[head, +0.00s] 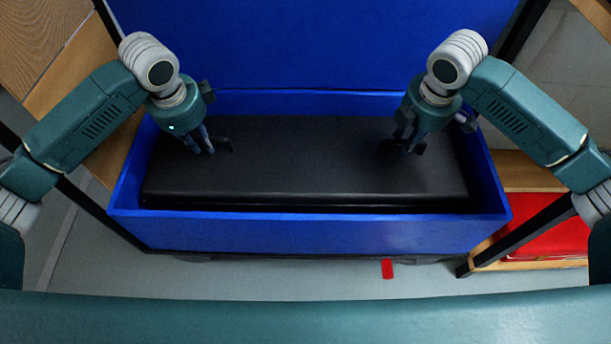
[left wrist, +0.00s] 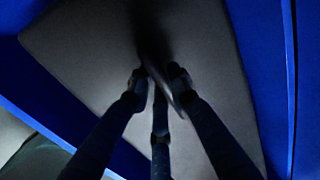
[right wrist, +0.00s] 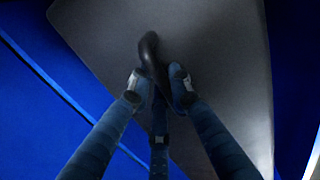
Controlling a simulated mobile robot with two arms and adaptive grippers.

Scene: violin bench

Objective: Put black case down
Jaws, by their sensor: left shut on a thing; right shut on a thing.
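The black case (head: 305,165) lies flat inside an open blue box (head: 310,232), with the box walls around it. It fills most of the box; I cannot tell whether it touches the bottom. My left gripper (head: 212,148) is shut on a dark handle at the left part of the case lid. The handle shows between its fingers in the left wrist view (left wrist: 155,75). My right gripper (head: 403,148) is shut on a similar curved black handle near the right part of the lid, seen in the right wrist view (right wrist: 152,62). The case's underside is hidden.
The blue lid (head: 310,45) stands up behind the box. A wooden shelf with a red thing (head: 550,235) is at the right. A small red piece (head: 387,268) lies in front of the box. Wooden panels (head: 75,75) stand at the left.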

